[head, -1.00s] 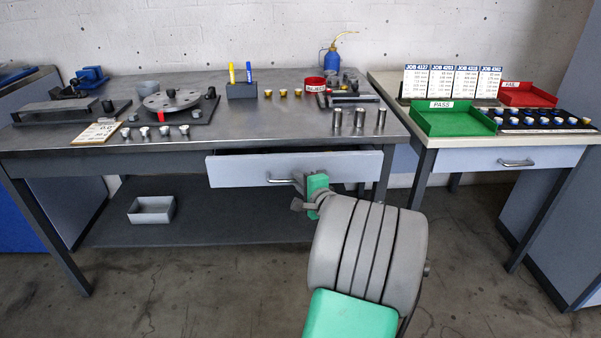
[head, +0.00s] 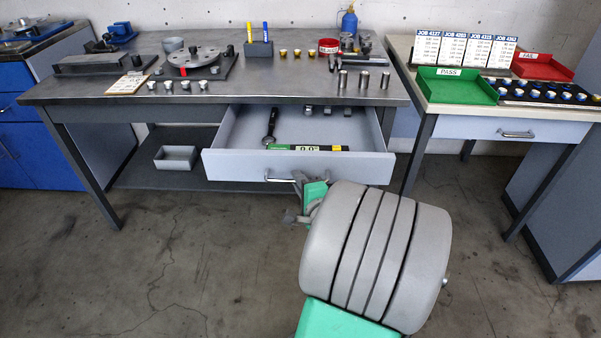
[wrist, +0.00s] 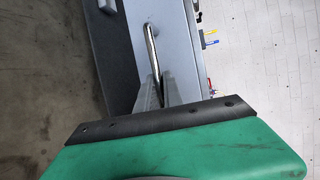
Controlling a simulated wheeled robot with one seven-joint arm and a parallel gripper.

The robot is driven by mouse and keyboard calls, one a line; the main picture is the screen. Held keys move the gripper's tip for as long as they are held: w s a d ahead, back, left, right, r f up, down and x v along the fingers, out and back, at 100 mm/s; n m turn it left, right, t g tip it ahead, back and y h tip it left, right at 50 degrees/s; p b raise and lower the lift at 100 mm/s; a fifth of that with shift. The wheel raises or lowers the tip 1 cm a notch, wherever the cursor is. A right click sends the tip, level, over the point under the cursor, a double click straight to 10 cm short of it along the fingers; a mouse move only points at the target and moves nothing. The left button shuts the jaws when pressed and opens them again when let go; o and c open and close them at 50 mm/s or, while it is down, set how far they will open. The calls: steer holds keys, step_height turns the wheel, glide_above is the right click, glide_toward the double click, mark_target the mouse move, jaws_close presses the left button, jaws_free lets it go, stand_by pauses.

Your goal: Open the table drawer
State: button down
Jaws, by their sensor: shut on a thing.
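The table drawer (head: 235,166) stands well out from under the front edge of the metal table (head: 110,93). A wrench (head: 270,127) and a tool with a green and black body and a small display (head: 307,148) lie inside it, with a few small grey pieces at the back. My gripper (head: 300,182) is at the drawer's front, shut on the bar handle (head: 278,180). In the wrist view the fingers (wrist: 161,93) close around one end of the metal handle (wrist: 151,48). My arm hides part of the area below the drawer.
On the table stand a rotor fixture (head: 193,60), several metal cylinders and a pen holder (head: 258,49). A grey bin (head: 176,157) sits on the lower shelf. A side table with a green PASS tray (head: 455,88) stands at right. The floor in front is clear.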

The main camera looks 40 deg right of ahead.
steer(key=shift+s+a, duration=0.1)
steer(key=shift+a, duration=0.1)
steer(key=c, duration=1.5)
jaws_free()
steer(key=shift+d, duration=0.1)
steer(key=v, duration=0.7)
steer(key=shift+s+a+p, duration=0.2)
steer(key=shift+s+p, duration=0.15)
steer(key=shift+p, duration=0.05)
steer(key=shift+r, duration=0.1)
